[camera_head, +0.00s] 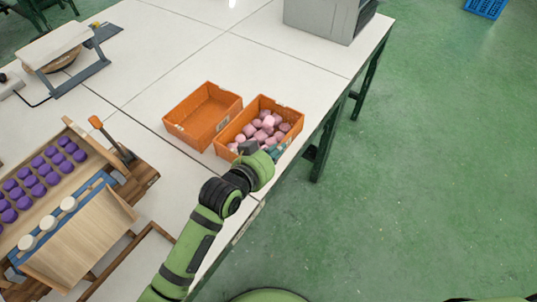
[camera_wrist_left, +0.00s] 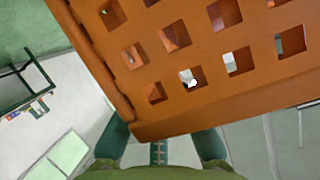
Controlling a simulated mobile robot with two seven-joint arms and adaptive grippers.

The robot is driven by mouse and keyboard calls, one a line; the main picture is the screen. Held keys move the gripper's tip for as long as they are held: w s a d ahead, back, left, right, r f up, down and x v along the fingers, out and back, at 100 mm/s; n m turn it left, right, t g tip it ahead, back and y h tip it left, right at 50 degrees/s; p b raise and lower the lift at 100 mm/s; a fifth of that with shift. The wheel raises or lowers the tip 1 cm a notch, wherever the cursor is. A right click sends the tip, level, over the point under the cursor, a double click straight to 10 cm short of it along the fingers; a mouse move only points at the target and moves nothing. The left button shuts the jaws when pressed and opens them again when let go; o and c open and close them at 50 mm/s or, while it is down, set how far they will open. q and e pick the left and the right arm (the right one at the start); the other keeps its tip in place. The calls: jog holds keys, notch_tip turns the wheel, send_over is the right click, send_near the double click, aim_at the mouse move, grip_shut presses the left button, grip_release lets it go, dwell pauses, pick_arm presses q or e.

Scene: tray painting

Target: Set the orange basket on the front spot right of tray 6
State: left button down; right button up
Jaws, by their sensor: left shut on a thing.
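An orange basket (camera_head: 291,112) full of pink and whitish pieces is at the table's right edge. My left gripper (camera_head: 272,151) is at its near end, shut on the basket wall; the arm partly covers that end. In the left wrist view the perforated orange wall of the basket (camera_wrist_left: 142,76) fills the upper part, with the gripper fingers (camera_wrist_left: 163,142) at its lower edge. I cannot tell whether the basket is off the table. A second orange basket (camera_head: 188,138), empty, stands just left of it. A wooden tray (camera_head: 144,172) with rows of purple pieces is at left; no tray number is readable.
A white table (camera_head: 155,70) spreads out, clear behind the baskets. A grey box-shaped machine (camera_head: 318,22) stands at the back right. A tilted wooden board (camera_head: 85,240) and white cylinders are at front left. Green floor (camera_head: 430,160) lies beyond the table edge.

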pick_arm(q)
jog(key=shift+w+a+f, duration=0.35)
jog(key=shift+w+a, duration=0.15)
jog(key=shift+w, duration=0.1)
jog(key=shift+w+a+f, duration=0.25)
jog(key=shift+a+f, duration=0.05)
jog(key=shift+f, duration=0.05)
notch_tip(320, 180, down, 4)
jog(key=shift+r, duration=0.15)
pick_arm(e)
jog(key=shift+w+a+r, duration=0.1)
jog(key=shift+w, duration=0.75)
pick_arm(q)
jog(key=c, duration=1.4)
grip_release()
jog(key=shift+f, duration=0.25)
pick_arm(e)
jog(key=shift+s, duration=0.2)
